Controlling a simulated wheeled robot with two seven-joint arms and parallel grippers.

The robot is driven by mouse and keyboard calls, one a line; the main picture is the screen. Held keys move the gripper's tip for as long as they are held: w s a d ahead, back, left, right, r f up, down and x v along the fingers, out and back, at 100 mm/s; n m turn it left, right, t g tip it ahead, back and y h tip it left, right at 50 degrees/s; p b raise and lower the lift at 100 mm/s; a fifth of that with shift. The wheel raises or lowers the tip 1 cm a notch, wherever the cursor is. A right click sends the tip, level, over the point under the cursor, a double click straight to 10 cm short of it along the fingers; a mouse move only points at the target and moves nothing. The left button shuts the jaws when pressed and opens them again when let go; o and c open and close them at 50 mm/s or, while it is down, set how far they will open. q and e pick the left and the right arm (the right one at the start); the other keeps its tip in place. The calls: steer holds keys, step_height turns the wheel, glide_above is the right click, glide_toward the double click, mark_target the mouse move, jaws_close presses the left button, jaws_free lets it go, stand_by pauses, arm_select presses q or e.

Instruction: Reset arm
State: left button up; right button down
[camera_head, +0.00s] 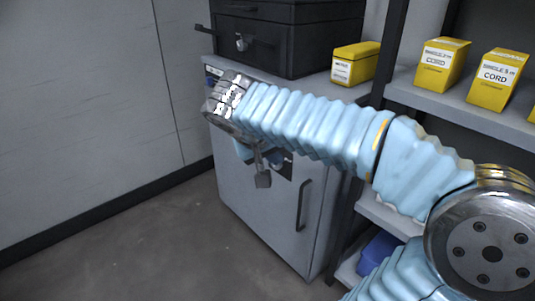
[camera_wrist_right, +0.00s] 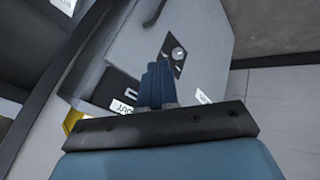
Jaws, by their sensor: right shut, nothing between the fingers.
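My right arm comes in from the right in the head view, in a light blue ribbed sleeve, and bends down at a shiny metal joint on its far end. My right gripper (camera_wrist_right: 156,72) shows in the wrist view as dark blue fingers, shut and empty, in front of the grey cabinet. In the head view the gripper is mostly hidden behind the arm, near the cabinet's lock plate. I cannot tell whether it touches the cabinet. My left gripper is not in view.
A black case (camera_head: 285,45) and a yellow box (camera_head: 355,63) stand on top. Shelves at right hold yellow cord boxes (camera_head: 441,65) and a blue bin (camera_head: 377,250). The floor at left is clear.

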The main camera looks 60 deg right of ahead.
steer(key=shift+a+r, duration=0.1)
steer(key=shift+r, duration=0.05)
